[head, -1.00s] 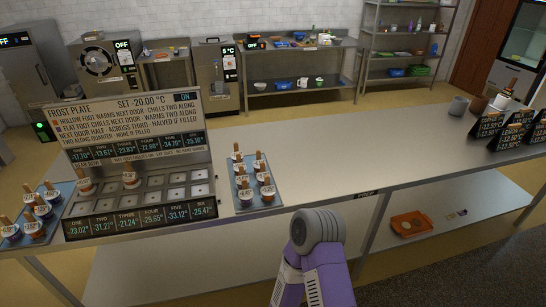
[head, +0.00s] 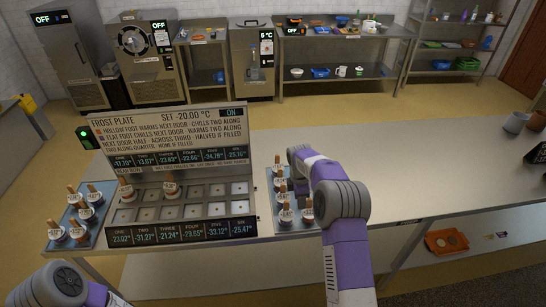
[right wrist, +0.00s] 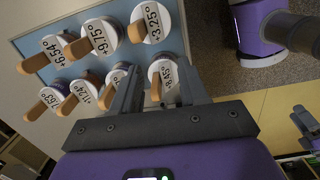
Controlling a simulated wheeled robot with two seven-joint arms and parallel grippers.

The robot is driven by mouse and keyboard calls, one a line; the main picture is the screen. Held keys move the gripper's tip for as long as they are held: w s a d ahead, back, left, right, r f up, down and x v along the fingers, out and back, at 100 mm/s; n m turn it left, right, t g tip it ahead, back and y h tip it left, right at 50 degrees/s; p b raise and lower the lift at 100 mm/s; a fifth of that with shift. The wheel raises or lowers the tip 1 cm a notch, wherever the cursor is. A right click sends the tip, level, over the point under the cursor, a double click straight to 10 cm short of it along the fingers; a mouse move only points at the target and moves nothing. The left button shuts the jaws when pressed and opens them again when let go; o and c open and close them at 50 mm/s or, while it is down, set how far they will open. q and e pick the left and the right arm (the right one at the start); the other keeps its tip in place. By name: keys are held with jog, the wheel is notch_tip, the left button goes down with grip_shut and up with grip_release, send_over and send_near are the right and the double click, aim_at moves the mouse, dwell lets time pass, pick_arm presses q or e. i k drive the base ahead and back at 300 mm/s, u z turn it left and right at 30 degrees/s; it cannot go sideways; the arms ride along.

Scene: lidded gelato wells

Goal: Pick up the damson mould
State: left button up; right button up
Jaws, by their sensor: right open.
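Several small white moulds with brown stick handles and number labels stand on the blue tray (head: 270,219) right of the frost plate; the tray also shows in the right wrist view (right wrist: 95,22). I cannot tell by name which is the damson mould. In the right wrist view, my right gripper (right wrist: 158,68) is open, its fingers on either side of a mould labelled 8.45° (right wrist: 164,72). Whether they touch it is unclear. In the head view, the right gripper (head: 300,187) is low over this tray, partly hidden by my arm.
The frost plate (head: 185,212) has two rows of wells, with two moulds in its back row and a sign panel (head: 170,135) behind. Another tray of moulds (head: 80,215) stands at its left. The counter (head: 430,180) right of my right arm is largely clear.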

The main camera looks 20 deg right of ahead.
aim_at(274, 168)
jog(key=i, duration=0.9)
